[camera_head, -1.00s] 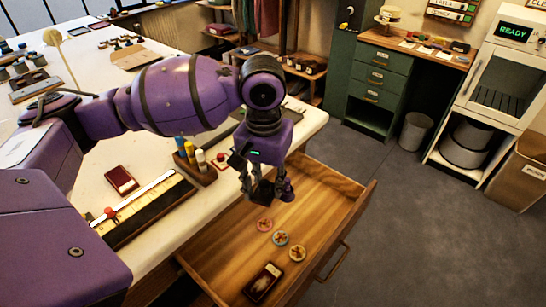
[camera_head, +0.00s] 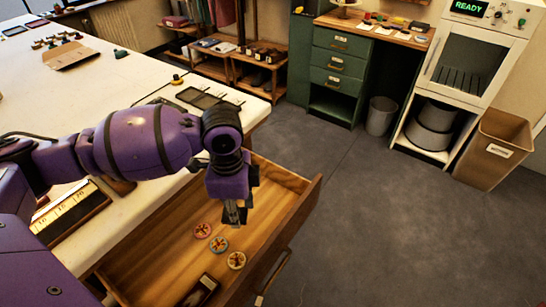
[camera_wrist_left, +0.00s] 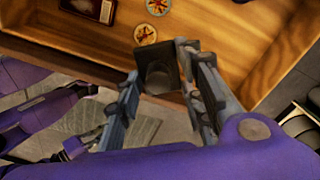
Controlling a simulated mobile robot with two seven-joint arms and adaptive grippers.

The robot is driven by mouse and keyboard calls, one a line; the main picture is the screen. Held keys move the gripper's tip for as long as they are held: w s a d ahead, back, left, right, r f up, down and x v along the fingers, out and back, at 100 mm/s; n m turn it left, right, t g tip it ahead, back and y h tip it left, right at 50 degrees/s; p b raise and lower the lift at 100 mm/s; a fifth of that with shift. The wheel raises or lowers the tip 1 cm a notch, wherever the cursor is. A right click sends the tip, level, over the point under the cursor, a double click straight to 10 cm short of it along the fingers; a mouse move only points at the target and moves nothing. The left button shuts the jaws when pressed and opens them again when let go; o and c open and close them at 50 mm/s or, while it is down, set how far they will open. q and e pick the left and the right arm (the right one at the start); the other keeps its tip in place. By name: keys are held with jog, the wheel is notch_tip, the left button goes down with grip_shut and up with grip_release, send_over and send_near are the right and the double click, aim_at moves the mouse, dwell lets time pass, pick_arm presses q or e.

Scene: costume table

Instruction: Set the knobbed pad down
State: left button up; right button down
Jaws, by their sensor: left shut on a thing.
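My left gripper (camera_head: 234,214) is over the open wooden drawer (camera_head: 150,262), pointing down. In the left wrist view its two fingers (camera_wrist_left: 168,97) are closed on a dark, square-edged piece, which I take to be the knobbed pad (camera_wrist_left: 158,66). The pad hangs between the fingertips, and its knob is not clear to see. I cannot tell how high it is above the drawer floor. A purple arm with grey jointed parts at the lower left of the wrist view may be my right gripper (camera_wrist_left: 85,143); its jaws are unclear.
The white table (camera_head: 140,75) is at left. A bin (camera_head: 381,115) and cardboard box (camera_head: 493,148) stand beyond open floor.

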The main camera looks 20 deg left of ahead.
pick_arm(q)
notch_tip(320, 180, down, 5)
jog(key=a+m+b, duration=0.1)
jog(key=m, duration=0.4)
jog(key=m+b, duration=0.2)
send_over(267, 213)
jog(key=s, duration=0.1)
jog(key=f, duration=0.8)
jog(key=shift+s+a+f, duration=0.15)
jog(key=shift+s+f, duration=0.05)
jog(key=shift+f, duration=0.2)
jog(key=shift+w+d+f, duration=0.2)
jog(key=shift+w+f, duration=0.4)
jog(key=shift+f, duration=1.55)
jog(key=shift+f+b, duration=0.15)
jog(key=shift+b, duration=0.15)
jog(key=o, duration=1)
